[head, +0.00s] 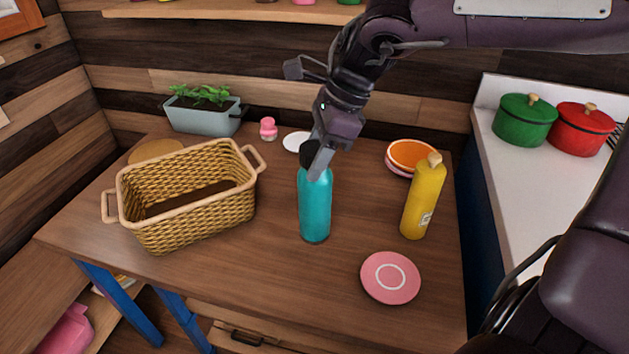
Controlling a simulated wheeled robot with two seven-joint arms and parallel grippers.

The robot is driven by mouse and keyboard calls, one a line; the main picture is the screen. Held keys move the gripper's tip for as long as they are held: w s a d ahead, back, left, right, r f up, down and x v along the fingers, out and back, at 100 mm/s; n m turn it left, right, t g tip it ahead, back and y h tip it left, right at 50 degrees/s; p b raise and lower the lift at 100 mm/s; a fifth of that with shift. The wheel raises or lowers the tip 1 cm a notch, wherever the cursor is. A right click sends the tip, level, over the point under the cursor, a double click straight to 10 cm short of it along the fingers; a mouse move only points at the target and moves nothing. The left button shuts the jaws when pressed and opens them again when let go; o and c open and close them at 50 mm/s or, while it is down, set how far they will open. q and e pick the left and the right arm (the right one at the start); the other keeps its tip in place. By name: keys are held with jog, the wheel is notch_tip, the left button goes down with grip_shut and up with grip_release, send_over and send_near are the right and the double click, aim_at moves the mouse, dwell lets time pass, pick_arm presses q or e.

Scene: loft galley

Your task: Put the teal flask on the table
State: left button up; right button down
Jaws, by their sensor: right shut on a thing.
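The teal flask (315,208) is upright in the middle of the wooden table (275,272). Its base appears to be on or just at the tabletop; I cannot tell if there is a small gap. My right gripper (318,162) comes down from above and is shut on the flask at its dark cap and neck. The fingers partly hide the cap. My left gripper is not in view.
A wicker basket (212,218) stands left of the flask. A yellow bottle (424,198), a pink plate (391,278) and stacked orange-topped plates (411,154) are to the right. A planter (204,115), pink shaker (268,129) and white plate (297,141) are behind.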

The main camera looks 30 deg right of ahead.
aim_at(314, 199)
jog(key=shift+f, duration=0.7)
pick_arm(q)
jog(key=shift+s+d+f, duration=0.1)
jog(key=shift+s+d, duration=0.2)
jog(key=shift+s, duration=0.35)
pick_arm(e)
notch_tip(314, 199, down, 4)
jog(key=shift+f, duration=0.15)
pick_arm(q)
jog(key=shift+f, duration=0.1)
pick_arm(e)
jog(key=c, duration=1.1)
grip_release()
jog(key=shift+f, duration=0.15)
jog(key=shift+c, duration=0.2)
jog(key=o, duration=0.4)
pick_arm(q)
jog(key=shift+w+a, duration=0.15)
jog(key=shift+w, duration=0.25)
